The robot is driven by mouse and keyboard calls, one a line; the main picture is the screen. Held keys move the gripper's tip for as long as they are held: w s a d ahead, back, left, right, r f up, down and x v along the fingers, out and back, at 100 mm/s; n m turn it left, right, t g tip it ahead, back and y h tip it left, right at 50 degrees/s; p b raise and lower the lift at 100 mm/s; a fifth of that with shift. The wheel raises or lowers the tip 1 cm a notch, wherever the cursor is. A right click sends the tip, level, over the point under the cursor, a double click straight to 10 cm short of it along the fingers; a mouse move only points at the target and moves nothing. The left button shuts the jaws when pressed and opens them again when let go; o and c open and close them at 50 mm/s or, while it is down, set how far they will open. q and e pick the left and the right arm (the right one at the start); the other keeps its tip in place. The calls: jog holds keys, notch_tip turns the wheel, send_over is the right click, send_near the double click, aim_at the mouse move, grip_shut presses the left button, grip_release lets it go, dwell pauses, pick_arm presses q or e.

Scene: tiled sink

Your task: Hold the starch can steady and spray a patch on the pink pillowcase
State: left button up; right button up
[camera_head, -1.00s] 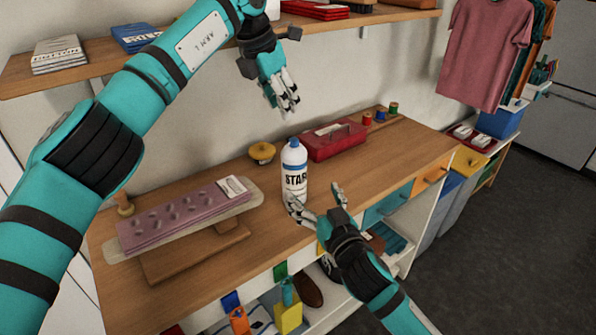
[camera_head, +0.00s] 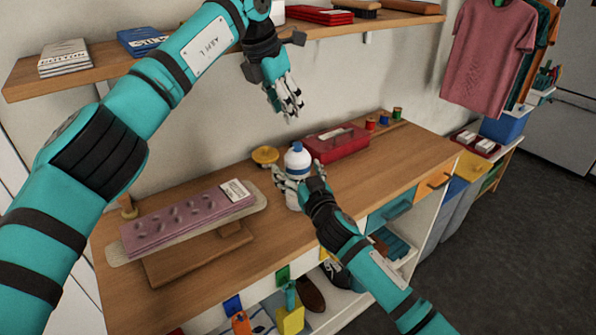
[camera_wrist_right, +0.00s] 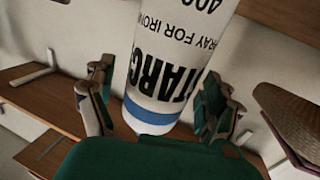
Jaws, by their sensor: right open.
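The white and blue starch can (camera_head: 297,160) stands upright on the wooden counter. My right gripper (camera_head: 297,185) is open at the can, its fingers on either side of it. In the right wrist view the can (camera_wrist_right: 165,75) fills the space between the open fingers; I cannot tell if they touch it. The pink pillowcase (camera_head: 180,222) lies folded on a small ironing board left of the can. My left gripper (camera_head: 287,108) hangs above and behind the can, holding nothing I can see; whether its fingers are open is unclear.
A red box (camera_head: 338,143) stands behind and right of the can, and a yellow round object (camera_head: 265,155) behind it to the left. Thread spools (camera_head: 384,117) stand at the back. A shelf (camera_head: 110,65) runs above. The counter's right part is clear.

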jog(key=shift+c, duration=0.4)
jog(key=c, duration=1.6)
pick_arm(q)
grip_shut()
